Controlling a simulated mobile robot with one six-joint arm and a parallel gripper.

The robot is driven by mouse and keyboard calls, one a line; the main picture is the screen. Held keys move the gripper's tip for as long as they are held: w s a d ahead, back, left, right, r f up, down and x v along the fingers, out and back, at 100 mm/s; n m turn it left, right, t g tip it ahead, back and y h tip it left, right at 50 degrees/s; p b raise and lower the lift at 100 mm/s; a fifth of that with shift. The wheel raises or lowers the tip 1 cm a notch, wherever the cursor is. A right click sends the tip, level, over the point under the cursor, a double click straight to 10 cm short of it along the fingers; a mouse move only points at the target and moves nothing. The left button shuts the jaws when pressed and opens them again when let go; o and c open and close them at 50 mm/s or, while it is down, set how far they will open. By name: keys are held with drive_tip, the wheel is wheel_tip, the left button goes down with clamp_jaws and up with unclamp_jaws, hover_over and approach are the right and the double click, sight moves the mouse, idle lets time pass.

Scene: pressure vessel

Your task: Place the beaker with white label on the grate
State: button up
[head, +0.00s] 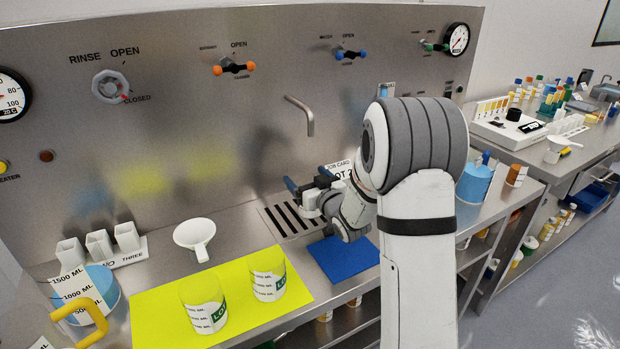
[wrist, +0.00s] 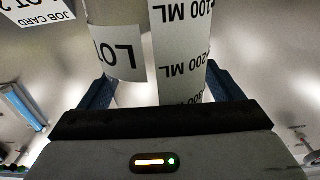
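The beaker with the white label (wrist: 180,50) fills the space between the fingers of my gripper (wrist: 165,95) in the wrist view. Its label has black LOT lettering and a volume scale. Both fingers lie against its sides, and my gripper appears shut on it. In the head view my gripper (head: 307,184) is over the back of the slotted grate (head: 275,222), below the tap; I cannot make out the beaker clearly there. My arm hides the right part of the grate. I cannot tell whether the beaker's base touches the grate.
Two beakers with green-marked labels (head: 203,303) (head: 267,275) stand on a yellow mat (head: 155,322). A white funnel (head: 195,236) is behind them. A blue mat (head: 343,259) lies bare in front of the grate. A curved tap (head: 305,112) and a job card (head: 340,168) are close to my gripper.

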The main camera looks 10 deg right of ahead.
drive_tip(key=shift+s+f, duration=0.1)
drive_tip(key=shift+f, duration=0.25)
drive_tip(key=shift+d+r+p, duration=0.1)
drive_tip(key=shift+r+p, duration=0.7)
drive_tip(key=shift+p, duration=0.35)
drive_tip(key=s+d+m+g+h, duration=0.1)
drive_tip(key=s+g+h, duration=0.1)
drive_tip(key=s, duration=0.5)
drive_tip(key=s+d+m+g+h+b, duration=0.1)
drive_tip(key=s+d+g+h, duration=0.1)
drive_tip(key=s, duration=0.6)
drive_tip(key=s+d+f+m+g+h+b, duration=0.1)
drive_tip(key=s+d+g+h, duration=0.1)
drive_tip(key=s+g, duration=0.2)
drive_tip(key=shift+s+h, duration=0.4)
drive_tip(key=shift+s, duration=1.3)
drive_tip(key=s+a+g, duration=0.2)
drive_tip(key=s+g, duration=0.1)
drive_tip(key=s, duration=0.5)
drive_tip(key=s+a+g+y, duration=0.1)
drive_tip(key=s+g, duration=0.2)
drive_tip(key=s, duration=0.4)
drive_tip(key=shift+s+a+r+m+g, duration=0.15)
drive_tip(key=shift+s+a+m+g, duration=0.15)
drive_tip(key=shift+s+a+g, duration=0.1)
drive_tip(key=shift+p+v, duration=0.7)
drive_tip(key=shift+v, duration=0.25)
